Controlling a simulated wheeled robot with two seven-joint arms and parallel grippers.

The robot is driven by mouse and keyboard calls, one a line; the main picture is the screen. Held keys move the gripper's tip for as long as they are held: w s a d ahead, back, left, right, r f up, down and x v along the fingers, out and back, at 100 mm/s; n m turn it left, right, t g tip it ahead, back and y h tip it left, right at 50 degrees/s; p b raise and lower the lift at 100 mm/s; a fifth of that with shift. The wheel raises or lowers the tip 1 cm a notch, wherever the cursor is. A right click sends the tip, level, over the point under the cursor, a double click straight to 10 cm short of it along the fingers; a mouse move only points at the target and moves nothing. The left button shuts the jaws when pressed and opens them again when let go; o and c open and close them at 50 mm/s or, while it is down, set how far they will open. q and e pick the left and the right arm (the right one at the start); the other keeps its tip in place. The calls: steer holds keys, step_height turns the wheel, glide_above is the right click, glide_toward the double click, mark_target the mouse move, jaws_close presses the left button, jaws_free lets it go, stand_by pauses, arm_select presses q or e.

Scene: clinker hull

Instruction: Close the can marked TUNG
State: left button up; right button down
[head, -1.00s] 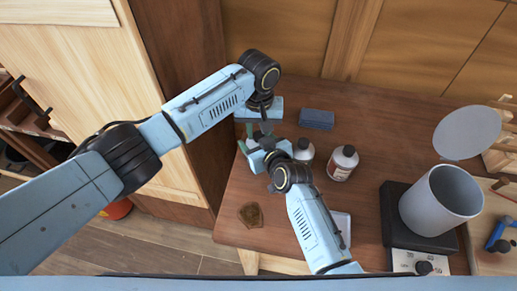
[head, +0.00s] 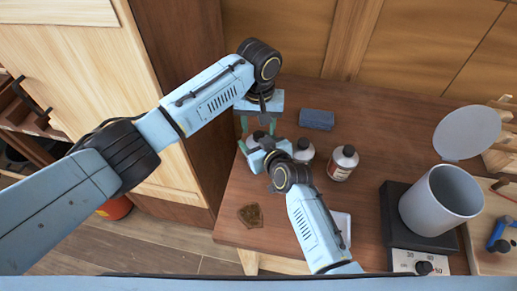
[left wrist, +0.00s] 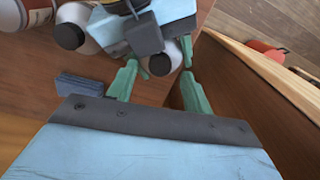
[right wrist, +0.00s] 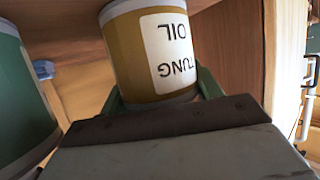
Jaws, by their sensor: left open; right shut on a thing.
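The can marked TUNG OIL (right wrist: 150,50) is tan with a white label and fills the upper right wrist view, its top out of that frame. My right gripper (right wrist: 160,95) is shut on its body. In the head view a pale can top with a dark cap (head: 258,136) shows beside my right gripper (head: 267,150). My left gripper (head: 258,124) is above it, open, fingers pointing down. In the left wrist view its green fingers (left wrist: 160,82) are apart, with the pale top (left wrist: 167,58) and a dark cap just beyond them. I cannot tell how fully the cap is seated.
A blue-grey block (head: 317,119) lies behind. A grey pot (head: 440,200) sits on a black hot plate (head: 392,215) farther right. A brown scrap (head: 250,215) lies near the front edge. A cabinet wall rises on the left.

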arm_select(q)
step_height(320, 180, up, 2)
steer(key=shift+r, duration=0.1)
steer(key=shift+c, duration=0.3)
steer(key=shift+d+r+n, duration=0.2)
steer(key=shift+r+n, duration=0.8)
steer(key=shift+r, duration=0.1)
steer(key=shift+a+r+n, duration=0.2)
steer(key=shift+r+n, duration=0.4)
steer(key=shift+f, duration=4)
